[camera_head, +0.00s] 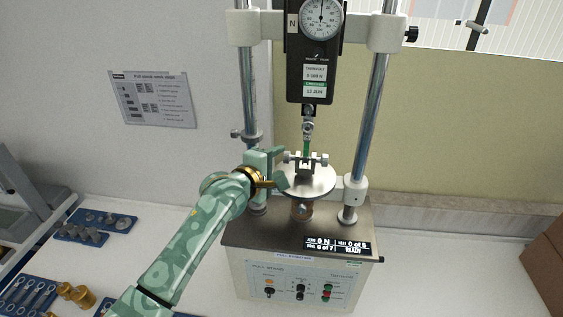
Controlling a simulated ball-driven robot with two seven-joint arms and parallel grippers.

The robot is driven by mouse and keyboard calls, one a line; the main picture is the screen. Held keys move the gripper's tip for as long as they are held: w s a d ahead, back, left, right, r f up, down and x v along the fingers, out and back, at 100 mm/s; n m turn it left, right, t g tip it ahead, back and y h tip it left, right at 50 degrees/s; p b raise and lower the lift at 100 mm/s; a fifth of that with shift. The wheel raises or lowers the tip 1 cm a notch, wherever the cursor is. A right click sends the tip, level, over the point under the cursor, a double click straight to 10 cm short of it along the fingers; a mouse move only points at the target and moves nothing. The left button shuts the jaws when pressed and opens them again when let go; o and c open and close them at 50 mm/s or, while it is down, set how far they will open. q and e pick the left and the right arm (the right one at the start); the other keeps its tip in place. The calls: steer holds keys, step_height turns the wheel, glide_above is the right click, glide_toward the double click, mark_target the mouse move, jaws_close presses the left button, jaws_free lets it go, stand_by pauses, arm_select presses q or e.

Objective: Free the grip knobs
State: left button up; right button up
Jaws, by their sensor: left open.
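The pull stand (300,282) stands on the white bench, with two upright columns and a dial gauge (321,18) at the top. A small grip with knobs (318,159) sits on the round plate (318,186) between the columns. A green piece (306,147) runs from the grip up to the hook below the gauge. My left gripper (281,168) is open beside the left side of the grip, at knob height. I cannot tell whether a finger touches the left knob, which the gripper partly hides. My right gripper is not in view.
The stand's display (337,245) reads "0 N" and "READY". A brown box (545,258) stands at the right edge. The bench right of the stand is clear.

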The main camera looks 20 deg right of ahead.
mark_target(284, 162)
arm_select(q)
steer(key=shift+b+x, duration=0.35)
steer(key=shift+x, duration=0.95)
steer(key=c, duration=1)
steer(key=f+m+t+h+b, duration=0.1)
steer(key=b, duration=0.6)
steer(key=f+m+t+h+b, duration=0.1)
steer(key=t+h+b, duration=0.1)
steer(key=b, duration=0.4)
steer(key=shift+h+b, duration=0.3)
steer(key=shift+b, duration=0.05)
steer(key=shift+r+t+b, duration=0.25)
steer(key=shift+t+b, duration=0.1)
steer(key=shift+t, duration=0.05)
steer(key=shift+r, duration=0.1)
steer(key=o, duration=1)
